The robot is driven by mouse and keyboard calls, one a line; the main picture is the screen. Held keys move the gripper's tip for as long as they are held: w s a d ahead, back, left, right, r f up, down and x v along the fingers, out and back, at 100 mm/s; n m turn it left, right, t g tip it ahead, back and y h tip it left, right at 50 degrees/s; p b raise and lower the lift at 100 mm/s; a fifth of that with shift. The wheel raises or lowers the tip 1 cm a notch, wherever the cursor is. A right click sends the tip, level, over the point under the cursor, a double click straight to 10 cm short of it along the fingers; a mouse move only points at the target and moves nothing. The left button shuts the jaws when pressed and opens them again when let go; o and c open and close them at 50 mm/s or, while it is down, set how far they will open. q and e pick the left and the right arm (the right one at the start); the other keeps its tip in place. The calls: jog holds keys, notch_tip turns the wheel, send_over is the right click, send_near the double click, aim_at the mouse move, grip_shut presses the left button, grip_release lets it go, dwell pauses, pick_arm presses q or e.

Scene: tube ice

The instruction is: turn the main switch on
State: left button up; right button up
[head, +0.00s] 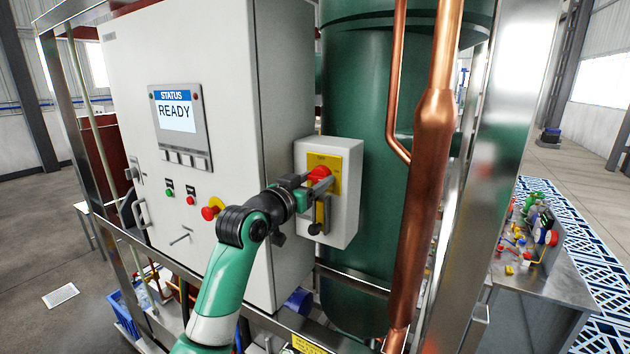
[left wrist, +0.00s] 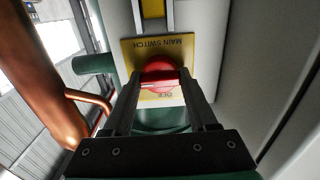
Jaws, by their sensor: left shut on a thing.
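The main switch is a red rotary knob (head: 319,173) on a yellow plate (head: 330,163), on the front of a small white box (head: 346,214). My left gripper (head: 318,185) reaches it from the front and is shut on the knob. In the left wrist view, the two fingers (left wrist: 160,88) stand on either side of the red knob (left wrist: 160,70). The yellow plate (left wrist: 130,44) there reads MAIN SWITCH upside down. A short word at its other edge, partly hidden, looks like OFF. My right gripper is not in view.
A large white cabinet (head: 200,60) stands left of the box, with a display (head: 174,112) reading STATUS READY and a red-and-yellow button (head: 210,210). A green tank (head: 360,100) and a copper pipe (head: 420,200) stand close behind and right. Metal frame posts surround them.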

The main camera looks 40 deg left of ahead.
pick_arm(q)
jog(key=shift+f, duration=0.2)
jog(key=o, duration=1.4)
jog(key=shift+c, duration=0.2)
jog(key=shift+r, duration=0.1)
jog(key=shift+d, duration=0.1)
